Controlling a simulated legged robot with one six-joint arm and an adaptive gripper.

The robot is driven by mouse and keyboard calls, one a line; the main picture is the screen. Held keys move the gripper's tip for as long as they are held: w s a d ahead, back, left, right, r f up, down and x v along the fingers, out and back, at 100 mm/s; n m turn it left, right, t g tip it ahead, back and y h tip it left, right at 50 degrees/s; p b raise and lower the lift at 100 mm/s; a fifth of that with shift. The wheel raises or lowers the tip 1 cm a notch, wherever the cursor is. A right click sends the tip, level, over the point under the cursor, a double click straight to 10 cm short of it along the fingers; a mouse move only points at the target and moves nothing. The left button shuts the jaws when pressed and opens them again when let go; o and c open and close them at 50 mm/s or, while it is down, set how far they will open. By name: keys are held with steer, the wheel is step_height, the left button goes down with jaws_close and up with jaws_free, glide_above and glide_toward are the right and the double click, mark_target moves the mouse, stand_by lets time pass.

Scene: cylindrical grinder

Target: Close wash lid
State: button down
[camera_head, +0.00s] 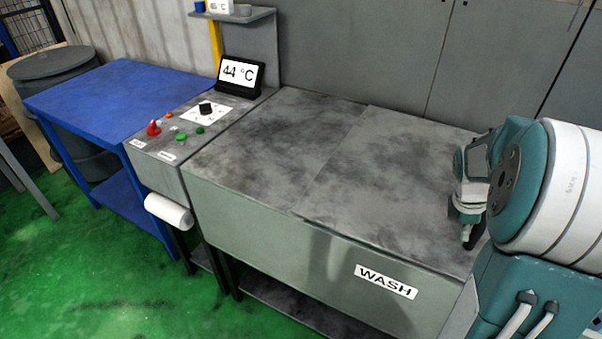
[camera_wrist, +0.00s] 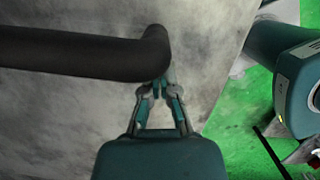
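The wash lid (camera_head: 385,185) is the grey, stained top of the wash unit, whose front carries a WASH label (camera_head: 386,281). It lies flat, level with the panel beside it, and looks closed. In the wrist view a thick dark bar handle (camera_wrist: 75,52) crosses the upper left and bends at its right end. My gripper (camera_wrist: 160,86) has its fingertips drawn together just below that bend; the bar hides the very tips, and I cannot tell whether they touch it. In the head view my gripper (camera_head: 468,236) points down over the right part of the lid.
A control panel (camera_head: 190,130) with knobs and buttons adjoins the unit's left side, with a 44 °C display (camera_head: 240,74) behind it. A blue table (camera_head: 120,95) stands further left. Grey cabinets (camera_head: 360,50) close off the back. Green floor (camera_head: 90,270) is open at front left.

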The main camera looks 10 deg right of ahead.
steer(key=shift+s+d, duration=0.65)
steer(key=shift+d, duration=0.3)
